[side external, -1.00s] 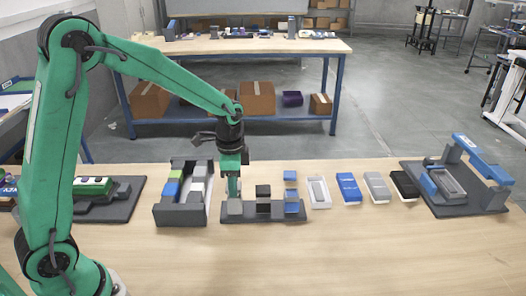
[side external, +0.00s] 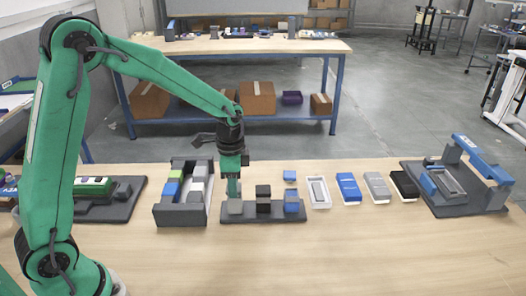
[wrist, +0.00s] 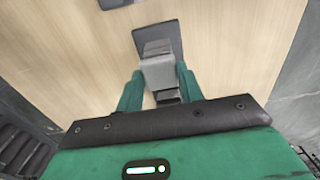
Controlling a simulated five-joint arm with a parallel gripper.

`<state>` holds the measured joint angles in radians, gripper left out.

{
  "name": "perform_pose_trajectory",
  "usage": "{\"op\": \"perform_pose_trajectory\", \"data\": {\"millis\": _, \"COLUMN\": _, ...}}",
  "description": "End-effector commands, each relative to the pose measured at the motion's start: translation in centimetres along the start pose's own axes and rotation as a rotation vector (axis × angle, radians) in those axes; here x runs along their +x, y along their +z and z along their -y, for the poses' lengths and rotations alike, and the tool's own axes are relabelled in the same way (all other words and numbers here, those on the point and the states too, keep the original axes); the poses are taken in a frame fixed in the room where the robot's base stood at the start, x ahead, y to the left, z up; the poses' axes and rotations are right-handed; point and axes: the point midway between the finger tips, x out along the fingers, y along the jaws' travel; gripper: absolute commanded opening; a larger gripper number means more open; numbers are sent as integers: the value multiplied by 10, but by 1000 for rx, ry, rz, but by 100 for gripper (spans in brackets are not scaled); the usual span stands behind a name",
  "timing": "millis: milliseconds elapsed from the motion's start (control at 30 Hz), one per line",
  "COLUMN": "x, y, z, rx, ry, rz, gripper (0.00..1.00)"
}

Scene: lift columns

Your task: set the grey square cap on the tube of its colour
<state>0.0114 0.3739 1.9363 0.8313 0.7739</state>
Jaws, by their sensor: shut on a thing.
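My gripper (side external: 233,188) is over the left end of a dark rack (side external: 247,219) in the side external view. In the wrist view its two green fingers (wrist: 158,88) are closed on the sides of a grey square block (wrist: 158,72), which I take to be the grey cap. A grey block (side external: 235,207) stands at the rack's left end, just below and in front of the fingers. The fingers partly hide the join, so I cannot tell whether cap and tube touch.
A dark tray (side external: 180,215) with green, blue, grey and white blocks stands close on the left. Several flat boxes (side external: 348,188) and a blue-framed fixture (side external: 482,160) lie right. The front table is clear.

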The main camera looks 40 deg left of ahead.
Motion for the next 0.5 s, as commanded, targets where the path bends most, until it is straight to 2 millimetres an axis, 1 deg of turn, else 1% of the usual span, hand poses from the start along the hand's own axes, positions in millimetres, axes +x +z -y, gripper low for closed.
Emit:
{"op": "perform_pose_trajectory", "data": {"millis": 467, "x": 2, "y": 0, "z": 0, "rx": 0, "ry": 0, "rz": 0, "gripper": 16}}
{"op": "perform_pose_trajectory", "data": {"millis": 500, "x": 2, "y": 0, "z": 0, "rx": 0, "ry": 0, "rz": 0, "gripper": 41}}
